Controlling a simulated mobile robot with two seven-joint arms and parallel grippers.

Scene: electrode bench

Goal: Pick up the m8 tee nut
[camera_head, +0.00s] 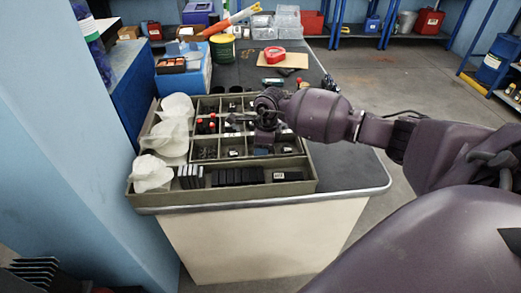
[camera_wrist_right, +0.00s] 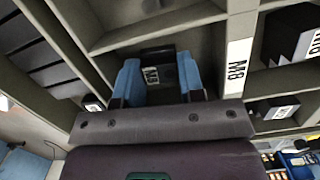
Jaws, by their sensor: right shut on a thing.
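The m8 tee nut (camera_wrist_right: 158,62) shows in the right wrist view as a small black block with a white label. It is between the two blue fingertips of my right gripper (camera_wrist_right: 160,80), which is shut on it. An M8 label (camera_wrist_right: 235,68) is on the divider to the right of the gripper. In the head view my right gripper (camera_head: 264,140) reaches down over the compartments of the grey-green tray (camera_head: 235,192). The nut is hidden there by the gripper and arm. From these views I cannot tell whether the nut touches the compartment floor. My left gripper is not in view.
Other compartments hold black labelled blocks (camera_wrist_right: 293,35) and dark pieces. Low dividers surround the gripper. White crumpled bags (camera_head: 153,172) lie at the tray's left. A red container (camera_head: 274,54) stands farther back on the dark bench (camera_head: 343,168), whose right front corner is clear.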

